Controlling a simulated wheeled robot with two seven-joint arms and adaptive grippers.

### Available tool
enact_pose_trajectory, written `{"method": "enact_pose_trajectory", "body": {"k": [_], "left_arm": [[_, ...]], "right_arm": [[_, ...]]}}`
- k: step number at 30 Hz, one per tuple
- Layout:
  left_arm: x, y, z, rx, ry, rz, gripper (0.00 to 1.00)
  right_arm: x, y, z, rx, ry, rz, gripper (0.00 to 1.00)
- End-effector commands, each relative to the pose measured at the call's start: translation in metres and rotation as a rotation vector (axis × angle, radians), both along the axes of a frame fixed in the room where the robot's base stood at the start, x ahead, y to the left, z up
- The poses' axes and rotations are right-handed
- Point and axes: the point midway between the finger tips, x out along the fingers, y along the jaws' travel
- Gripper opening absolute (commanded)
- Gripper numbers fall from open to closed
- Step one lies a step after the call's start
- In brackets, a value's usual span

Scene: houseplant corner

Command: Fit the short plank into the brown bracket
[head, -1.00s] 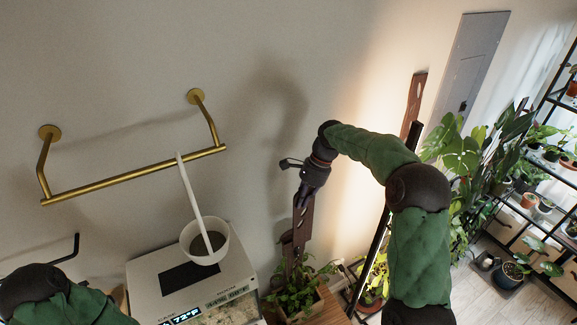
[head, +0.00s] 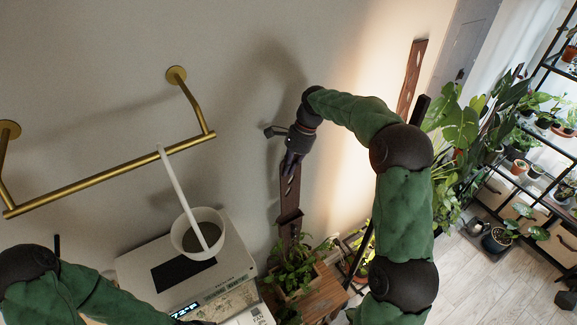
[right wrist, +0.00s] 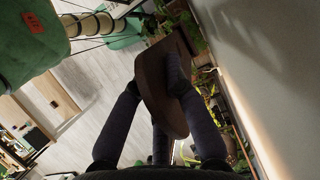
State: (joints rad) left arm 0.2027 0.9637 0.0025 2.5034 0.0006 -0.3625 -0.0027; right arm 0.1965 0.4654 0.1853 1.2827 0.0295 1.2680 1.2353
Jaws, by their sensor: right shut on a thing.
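In the right wrist view the fingers (right wrist: 160,105) close on the dark plank (right wrist: 160,88), seen end-on. The brown bracket (head: 289,218) is on the wall below, above a plant. The plank's lower part meets the bracket in the head view; I cannot tell whether it is seated inside. Of my left gripper, only a dark bit shows at the bottom edge (head: 200,322); its fingers are cut off.
A brass rail (head: 110,175) is on the wall at left. A white bowl with a white stick (head: 198,232) stands on a white device (head: 225,270). A potted plant (head: 292,270) sits under the bracket. Another brown plank (head: 412,75) hangs on the wall at right.

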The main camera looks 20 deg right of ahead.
Motion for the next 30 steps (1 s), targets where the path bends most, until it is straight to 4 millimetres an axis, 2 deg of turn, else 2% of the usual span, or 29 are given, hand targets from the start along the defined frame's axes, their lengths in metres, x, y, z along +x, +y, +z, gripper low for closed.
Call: {"method": "enact_pose_trajectory", "body": {"k": [30], "left_arm": [[0.0,0.0,-0.045,0.0,0.0,0.0,0.4]], "right_arm": [[0.0,0.0,-0.054,0.0,-0.001,0.0,0.0]]}}
